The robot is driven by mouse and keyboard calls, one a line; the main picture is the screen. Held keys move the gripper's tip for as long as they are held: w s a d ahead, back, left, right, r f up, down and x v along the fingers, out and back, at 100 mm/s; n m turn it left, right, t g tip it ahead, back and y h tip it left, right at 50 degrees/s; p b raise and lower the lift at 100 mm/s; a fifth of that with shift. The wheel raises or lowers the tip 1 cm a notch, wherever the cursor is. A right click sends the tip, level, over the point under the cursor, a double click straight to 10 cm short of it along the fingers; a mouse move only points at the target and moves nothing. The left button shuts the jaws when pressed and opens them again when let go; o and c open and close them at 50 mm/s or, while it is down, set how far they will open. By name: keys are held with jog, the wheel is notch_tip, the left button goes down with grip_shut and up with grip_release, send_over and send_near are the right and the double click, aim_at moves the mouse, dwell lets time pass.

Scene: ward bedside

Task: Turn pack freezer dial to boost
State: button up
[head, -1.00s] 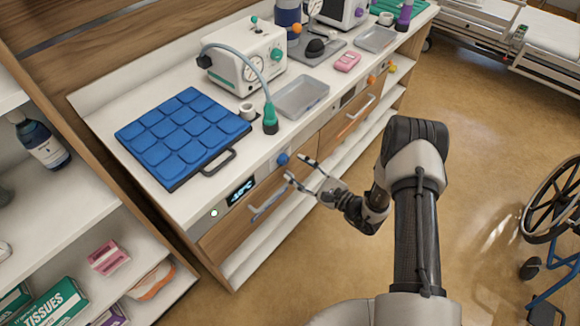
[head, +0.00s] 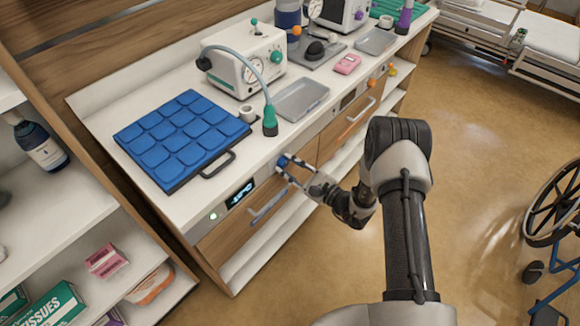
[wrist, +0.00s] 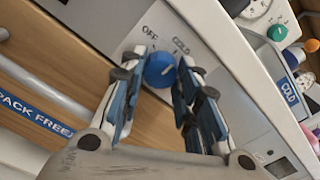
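The blue pack freezer dial (head: 282,161) is on the front panel of the counter, right of a lit display (head: 240,194). In the wrist view the dial (wrist: 160,71) has a pale pointer line, with OFF printed at its upper left and COLD at its upper right. No BOOST label is readable. My gripper (head: 288,168) is at the dial. In the wrist view my gripper's fingers (wrist: 161,76) stand one on each side of the dial, apart and not visibly clamped on it. The fingers hide part of the panel.
A drawer handle (head: 270,203) runs below the panel; in the wrist view a PACK FREEZER label (wrist: 35,112) is beside it. On the counter are a blue pack tray (head: 212,171), a grey tray (head: 301,99) and a white machine (head: 243,58).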

jog(key=c, duration=0.5)
jog(key=shift+m, duration=0.4)
jog(key=m, duration=0.5)
jog(key=shift+m, duration=0.3)
jog(key=m, duration=0.5)
jog(key=shift+m, duration=0.4)
jog(key=o, duration=1.1)
